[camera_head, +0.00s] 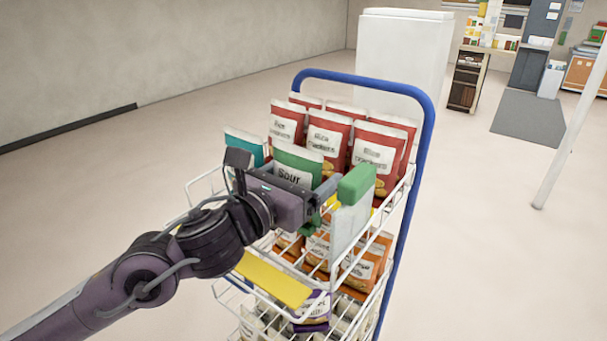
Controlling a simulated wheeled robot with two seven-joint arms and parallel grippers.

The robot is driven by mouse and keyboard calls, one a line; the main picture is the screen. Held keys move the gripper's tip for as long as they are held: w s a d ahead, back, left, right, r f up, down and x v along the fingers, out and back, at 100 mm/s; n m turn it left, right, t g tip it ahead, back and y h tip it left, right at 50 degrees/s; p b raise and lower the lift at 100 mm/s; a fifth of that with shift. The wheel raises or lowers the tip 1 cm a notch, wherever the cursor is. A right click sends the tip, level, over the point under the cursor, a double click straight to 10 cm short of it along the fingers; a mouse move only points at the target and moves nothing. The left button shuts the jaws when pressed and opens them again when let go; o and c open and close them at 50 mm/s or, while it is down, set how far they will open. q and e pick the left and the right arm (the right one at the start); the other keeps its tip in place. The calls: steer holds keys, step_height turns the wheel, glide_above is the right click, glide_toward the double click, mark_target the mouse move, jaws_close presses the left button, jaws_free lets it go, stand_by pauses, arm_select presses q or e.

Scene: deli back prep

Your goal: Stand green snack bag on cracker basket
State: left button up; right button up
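A green snack bag (298,161) with a white label reading "Sour" stands upright at the front of the upper wire basket, among red cracker bags (376,148). My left gripper (325,195) reaches in from the left, in front of this bag, and hides its lower part. Just right of the fingers is a green-topped item (357,183) with a pale, flat lower part. It looks close to the fingertips; I cannot tell whether they touch or hold it. The finger gap is hidden. My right gripper is not in view.
The basket belongs to a wire rack with a blue tubular frame (430,120). A teal bag (245,146) stands at its left. Orange bags (360,268) fill the tier below, with a yellow strip (272,279) in front. A white cabinet (402,50) stands behind.

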arm_select(q)
steer(key=shift+f, duration=0.1)
stand_by(0.3)
steer(key=o, duration=0.9)
steer(key=shift+o, duration=0.2)
steer(key=shift+b+v, duration=0.75)
steer(key=shift+v, duration=3.25)
